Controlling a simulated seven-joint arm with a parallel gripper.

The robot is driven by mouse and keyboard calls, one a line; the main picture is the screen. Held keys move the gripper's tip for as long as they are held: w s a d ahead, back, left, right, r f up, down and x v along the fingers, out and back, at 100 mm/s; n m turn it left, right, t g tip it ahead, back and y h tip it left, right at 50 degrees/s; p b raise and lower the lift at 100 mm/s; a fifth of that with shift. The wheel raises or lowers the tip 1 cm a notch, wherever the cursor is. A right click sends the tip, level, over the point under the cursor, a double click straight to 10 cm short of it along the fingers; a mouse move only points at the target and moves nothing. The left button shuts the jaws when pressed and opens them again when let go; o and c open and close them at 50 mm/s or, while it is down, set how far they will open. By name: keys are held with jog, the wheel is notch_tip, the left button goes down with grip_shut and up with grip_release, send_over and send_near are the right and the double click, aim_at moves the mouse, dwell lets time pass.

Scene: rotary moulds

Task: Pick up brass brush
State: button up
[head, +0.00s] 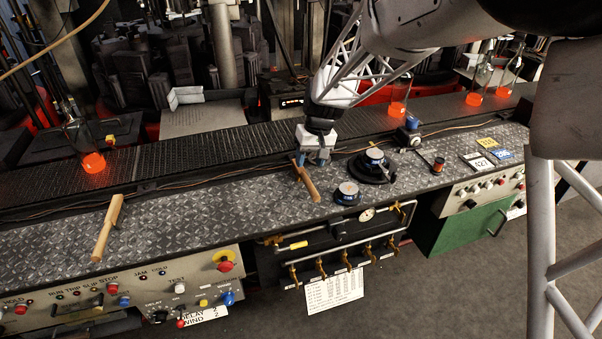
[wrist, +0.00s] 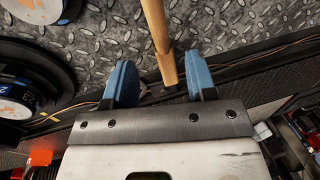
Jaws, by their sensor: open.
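A wooden-handled brush (head: 308,183) lies on the diamond-plate bench below my gripper (head: 314,158). In the wrist view the brush (wrist: 156,35) runs down from the top edge, and its thicker wooden end lies between the two blue fingertips of my gripper (wrist: 161,82). My gripper is open, with gaps on both sides of the wood; I cannot tell its height above it. A second wooden-handled brush (head: 106,230) lies on the bench at the left. The bristles of both are not clear, so I cannot tell which is brass.
Round black gauges or discs (head: 347,193) and (head: 374,162) stand right of the near brush. A small orange-topped cylinder (head: 438,164) and labelled cards (head: 478,164) are farther right. A conveyor with glowing orange glass (head: 93,163) runs behind. The bench between the brushes is clear.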

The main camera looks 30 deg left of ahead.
aim_at(306, 175)
jog(key=shift+s+f, duration=0.1)
jog(key=shift+f, duration=0.6)
jog(key=shift+a+f, duration=0.1)
jog(key=shift+s+a+f, duration=0.1)
jog(key=shift+s+f, duration=0.05)
jog(key=shift+f, duration=0.65)
jog(key=shift+s+a+f, duration=0.1)
jog(key=shift+s+f, duration=0.1)
jog(key=shift+f, duration=0.65)
jog(key=shift+s+a+f, duration=0.1)
jog(key=shift+s+f, duration=0.05)
jog(key=shift+f, duration=0.65)
jog(key=shift+c, duration=0.4)
grip_shut()
